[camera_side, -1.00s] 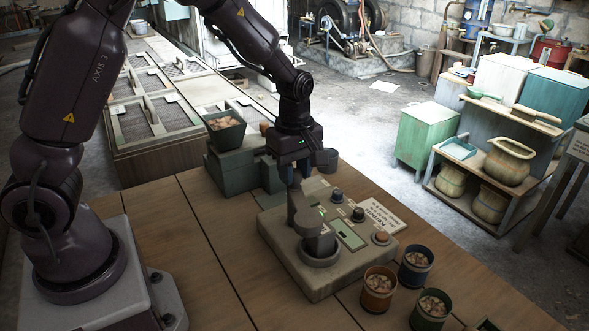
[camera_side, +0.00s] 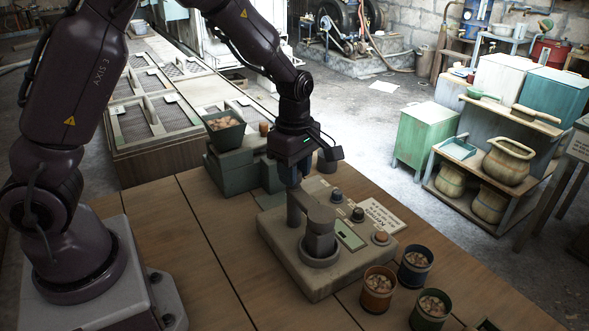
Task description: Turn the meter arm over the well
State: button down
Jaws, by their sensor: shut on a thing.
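The meter (camera_side: 335,240) is a low grey-beige block on the wooden bench, with a round ring-shaped well (camera_side: 322,258) near its front left. The grey meter arm (camera_side: 308,203) runs from its back left end toward a rounded head, which appears over the well in this view. My gripper (camera_side: 293,184) points down and is shut on the back left end of the meter arm. The fingertips are small and dark, so the exact contact is hard to see. The inside of the well is mostly hidden behind the head.
Three cups of pale pieces, brown (camera_side: 378,290), blue (camera_side: 415,268) and green (camera_side: 431,309), stand close in front. A green bin (camera_side: 225,133) sits on a stepped stand behind.

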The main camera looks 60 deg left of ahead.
jog(key=c, duration=0.8)
grip_release()
jog(key=shift+r, duration=0.1)
notch_tip(320, 180, up, 13)
jog(key=shift+f, duration=0.1)
